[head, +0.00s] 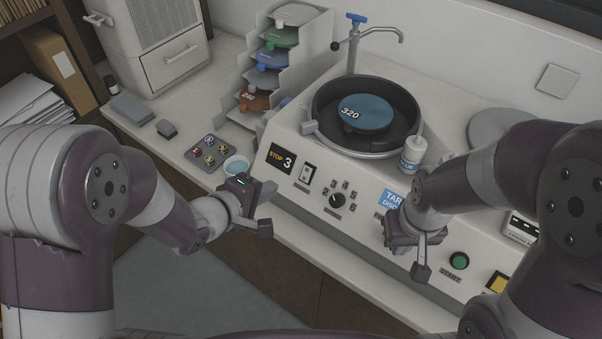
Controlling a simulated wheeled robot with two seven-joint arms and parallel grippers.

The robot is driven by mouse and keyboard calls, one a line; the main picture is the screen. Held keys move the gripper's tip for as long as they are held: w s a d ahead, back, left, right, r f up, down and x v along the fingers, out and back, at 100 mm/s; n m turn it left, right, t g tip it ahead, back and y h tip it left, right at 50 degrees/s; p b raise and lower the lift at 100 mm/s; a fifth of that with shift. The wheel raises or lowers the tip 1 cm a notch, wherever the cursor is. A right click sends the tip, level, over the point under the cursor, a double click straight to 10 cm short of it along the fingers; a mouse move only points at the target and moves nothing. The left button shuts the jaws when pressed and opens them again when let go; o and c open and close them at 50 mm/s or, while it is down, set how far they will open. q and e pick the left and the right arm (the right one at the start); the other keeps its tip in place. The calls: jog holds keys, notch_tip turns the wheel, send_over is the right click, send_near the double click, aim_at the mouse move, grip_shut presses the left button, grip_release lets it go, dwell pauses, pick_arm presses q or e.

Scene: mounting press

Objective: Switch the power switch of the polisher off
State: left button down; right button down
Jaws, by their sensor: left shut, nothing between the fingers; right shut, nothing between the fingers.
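The polisher (290,128) is a white bench machine with a round dark basin and a blue disc marked 320. Its power switch (308,173) is a small black-and-white rocker on the sloping front panel, just right of the display (280,160) reading STOP 3. Its rocker position is too small to tell. My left gripper (266,228) is shut and empty, in front of the panel, below and left of the switch and apart from it. My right gripper (421,271) is shut and empty, in front of the panel's right part, left of the green start button (459,261).
A selector dial (337,200) sits right of and below the switch. A small bowl (236,165) and a pad with several coloured knobs (207,151) lie left of the polisher. A white bottle (412,155) stands by the basin. A rack of coloured discs (285,60) stands behind.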

aim_at(308, 170)
pick_arm(q)
jog(key=x, duration=1.4)
jog(key=shift+w+a+p, duration=0.1)
jog(key=shift+a+p, duration=0.05)
jog(key=shift+p, duration=0.2)
jog(key=shift+w, duration=0.2)
jog(key=shift+s, duration=0.15)
jog(key=shift+r+p, duration=0.55)
jog(key=shift+p, duration=0.1)
jog(key=shift+r, duration=0.15)
